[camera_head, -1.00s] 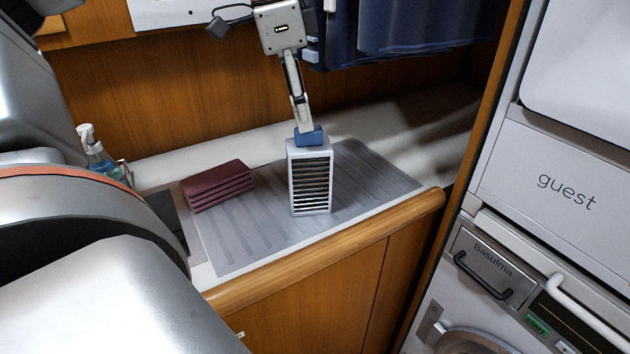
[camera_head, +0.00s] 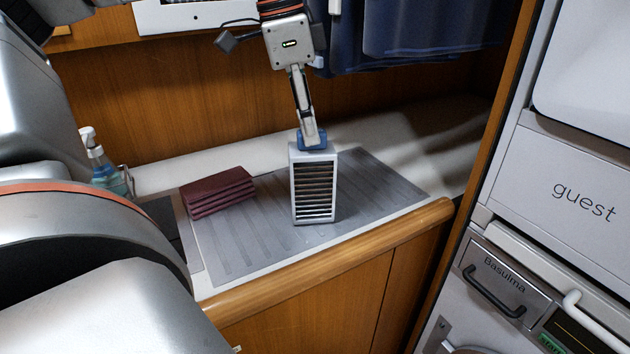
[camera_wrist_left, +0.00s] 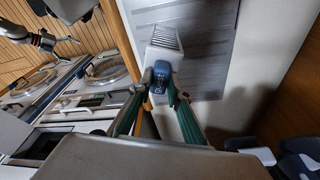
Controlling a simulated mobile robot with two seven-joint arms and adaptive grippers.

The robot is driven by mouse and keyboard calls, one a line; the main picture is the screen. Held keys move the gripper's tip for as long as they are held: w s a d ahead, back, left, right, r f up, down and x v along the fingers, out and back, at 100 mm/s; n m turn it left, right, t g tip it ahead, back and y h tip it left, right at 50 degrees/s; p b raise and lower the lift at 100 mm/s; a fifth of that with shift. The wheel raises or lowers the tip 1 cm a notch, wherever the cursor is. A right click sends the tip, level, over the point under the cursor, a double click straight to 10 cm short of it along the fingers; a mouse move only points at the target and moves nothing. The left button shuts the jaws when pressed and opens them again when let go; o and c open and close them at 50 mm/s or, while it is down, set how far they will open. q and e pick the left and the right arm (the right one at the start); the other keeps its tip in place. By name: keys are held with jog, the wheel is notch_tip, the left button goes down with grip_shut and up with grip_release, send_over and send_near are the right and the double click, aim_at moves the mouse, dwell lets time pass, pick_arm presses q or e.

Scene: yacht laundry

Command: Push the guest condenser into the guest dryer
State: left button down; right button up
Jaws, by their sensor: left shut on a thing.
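The condenser (camera_head: 314,190) is a light grey box with a slatted front and a blue handle (camera_head: 312,138) on top. It is upright over the grey ribbed mat. My left gripper (camera_head: 307,130) comes from above and is shut on the blue handle. In the left wrist view the gripper's fingers (camera_wrist_left: 160,92) close on the handle, with the condenser (camera_wrist_left: 165,42) beyond. I cannot tell whether the condenser's bottom touches the mat. The guest dryer (camera_head: 568,205) is at the right, a white front marked "guest". My right gripper is not in view.
Folded maroon cloths (camera_head: 217,192) lie left of the condenser on the mat (camera_head: 260,245). A soap bottle (camera_head: 103,168) stands farther left. A wooden edge (camera_head: 350,238) borders the counter. Dark blue garments (camera_head: 425,25) hang behind. A Basulma-labelled machine (camera_head: 500,285) is below the dryer panel.

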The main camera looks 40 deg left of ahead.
pick_arm(q)
jog(key=shift+r+p, duration=0.4)
jog(key=shift+r, duration=1.4)
jog(key=shift+r+p, duration=0.4)
jog(key=shift+r, duration=1.05)
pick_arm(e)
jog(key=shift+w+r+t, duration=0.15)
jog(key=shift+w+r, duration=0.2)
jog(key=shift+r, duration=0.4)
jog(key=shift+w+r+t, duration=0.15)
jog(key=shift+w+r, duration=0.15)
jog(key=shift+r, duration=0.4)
